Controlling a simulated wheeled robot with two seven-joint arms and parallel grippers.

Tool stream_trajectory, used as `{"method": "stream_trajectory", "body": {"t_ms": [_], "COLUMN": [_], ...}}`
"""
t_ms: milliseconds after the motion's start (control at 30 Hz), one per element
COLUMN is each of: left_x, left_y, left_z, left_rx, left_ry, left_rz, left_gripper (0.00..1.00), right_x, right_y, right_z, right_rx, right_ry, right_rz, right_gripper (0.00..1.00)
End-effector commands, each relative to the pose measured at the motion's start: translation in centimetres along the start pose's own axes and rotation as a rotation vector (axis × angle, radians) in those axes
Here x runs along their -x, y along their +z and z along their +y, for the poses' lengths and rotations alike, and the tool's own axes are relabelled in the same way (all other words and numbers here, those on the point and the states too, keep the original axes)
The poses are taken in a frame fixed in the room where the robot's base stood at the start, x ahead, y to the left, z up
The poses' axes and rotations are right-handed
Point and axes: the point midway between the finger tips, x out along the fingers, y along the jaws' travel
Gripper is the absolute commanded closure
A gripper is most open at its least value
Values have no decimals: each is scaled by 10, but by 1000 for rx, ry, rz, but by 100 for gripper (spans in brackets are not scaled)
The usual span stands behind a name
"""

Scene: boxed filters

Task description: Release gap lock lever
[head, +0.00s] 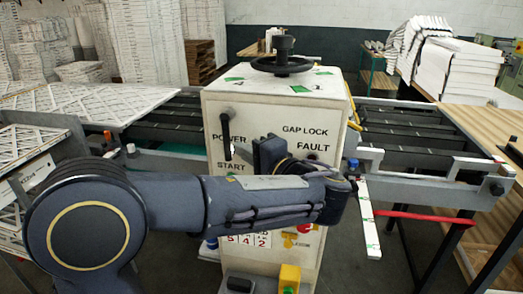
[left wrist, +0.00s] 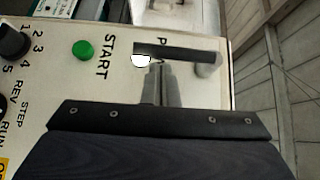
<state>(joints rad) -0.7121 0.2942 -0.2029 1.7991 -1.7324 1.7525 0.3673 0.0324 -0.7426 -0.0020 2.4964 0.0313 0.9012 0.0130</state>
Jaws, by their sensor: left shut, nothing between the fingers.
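The lever (head: 226,135) is a dark bar on the left of the cream machine cabinet's front panel (head: 275,112), hanging down from a pivot at its top. In the left wrist view the lever (left wrist: 180,52) runs across the picture beside the letter P, with its round pivot at the right end. My left gripper (head: 240,151) is in front of the panel, just right of the lever. In the left wrist view its shut, empty fingers (left wrist: 158,68) end close to the lever's side; I cannot tell if they touch. My right gripper is out of view.
A green START button (left wrist: 82,50) and a black selector knob (left wrist: 12,42) sit on the panel near the gripper. A black handwheel (head: 282,64) stands on the cabinet's top. Conveyor rails flank the cabinet. A yellow button box (head: 289,279) is low on the front.

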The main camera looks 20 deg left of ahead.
Motion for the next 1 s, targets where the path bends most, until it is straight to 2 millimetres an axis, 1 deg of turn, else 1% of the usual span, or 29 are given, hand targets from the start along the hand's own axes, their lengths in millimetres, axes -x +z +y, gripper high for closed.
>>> {"method": "stream_trajectory", "body": {"t_ms": [100,367,567,867,1000], "left_x": [-3,-3,-13,-14,-13], "left_y": [3,3,12,13,9], "left_z": [0,0,5,3,3], "left_rx": [-1,0,3,0,-1], "left_ry": [0,0,0,0,0], "left_rz": [0,0,-1,-6,-6], "left_gripper": [100,100,100,100,100], "right_x": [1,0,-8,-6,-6], "right_y": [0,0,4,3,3], "right_z": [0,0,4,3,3], "right_rx": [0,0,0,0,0], "right_ry": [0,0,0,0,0], "right_rz": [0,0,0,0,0], "right_gripper": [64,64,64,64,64]}}
